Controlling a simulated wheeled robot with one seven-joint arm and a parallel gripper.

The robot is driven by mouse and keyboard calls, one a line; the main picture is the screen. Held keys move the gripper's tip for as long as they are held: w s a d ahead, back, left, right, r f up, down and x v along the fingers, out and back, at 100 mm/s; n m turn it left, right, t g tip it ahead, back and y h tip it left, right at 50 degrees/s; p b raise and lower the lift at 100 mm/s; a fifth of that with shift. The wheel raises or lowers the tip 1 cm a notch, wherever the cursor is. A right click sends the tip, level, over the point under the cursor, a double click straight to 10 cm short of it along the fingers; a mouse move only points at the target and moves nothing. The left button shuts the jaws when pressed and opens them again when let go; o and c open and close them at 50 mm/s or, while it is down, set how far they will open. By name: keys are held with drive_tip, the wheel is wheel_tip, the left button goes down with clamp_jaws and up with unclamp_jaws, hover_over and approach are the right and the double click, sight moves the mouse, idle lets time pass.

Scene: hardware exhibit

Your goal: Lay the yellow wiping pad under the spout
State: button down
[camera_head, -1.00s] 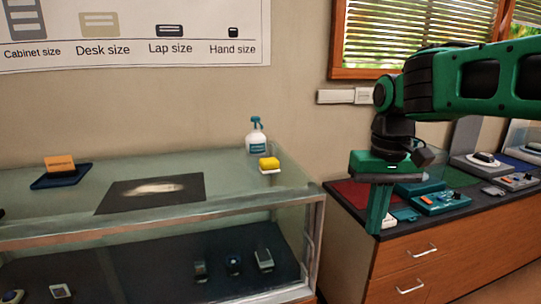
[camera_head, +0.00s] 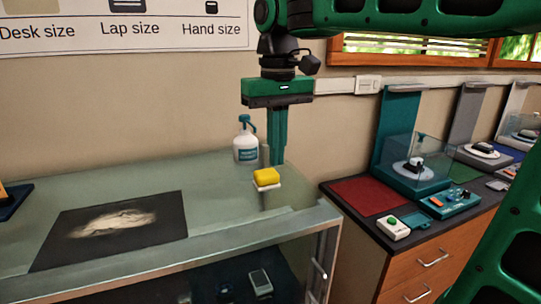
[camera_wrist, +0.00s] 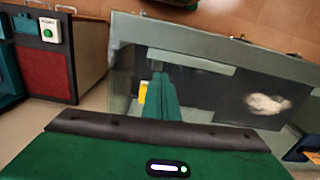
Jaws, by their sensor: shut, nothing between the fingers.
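The yellow wiping pad (camera_head: 266,177) sits on a small white block near the back right corner of the glass counter. A white spray bottle (camera_head: 246,149) with a teal spout (camera_head: 245,120) stands upright just behind and left of it. My gripper (camera_head: 277,160) points down with its fingers together and empty, beside the bottle and just behind or above the pad; I cannot tell if it touches anything. The bottle is not clear there.
The glass counter (camera_head: 215,208) has a dark mat (camera_head: 60,250) with a pale smear. Its front edge has a metal frame. A wooden cabinet (camera_head: 400,262) with devices on top stands to the right, beyond a gap. The wall is close behind.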

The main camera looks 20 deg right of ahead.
sight(266, 179)
drive_tip(key=f, duration=0.5)
drive_tip(key=d+f, duration=0.1)
drive_tip(key=f, duration=0.2)
drive_tip(key=shift+f, duration=0.35)
drive_tip(key=shift+w+a, duration=0.1)
drive_tip(key=shift+w, duration=0.95)
drive_tip(key=shift+w+r, duration=0.1)
drive_tip(key=shift+w, duration=0.8)
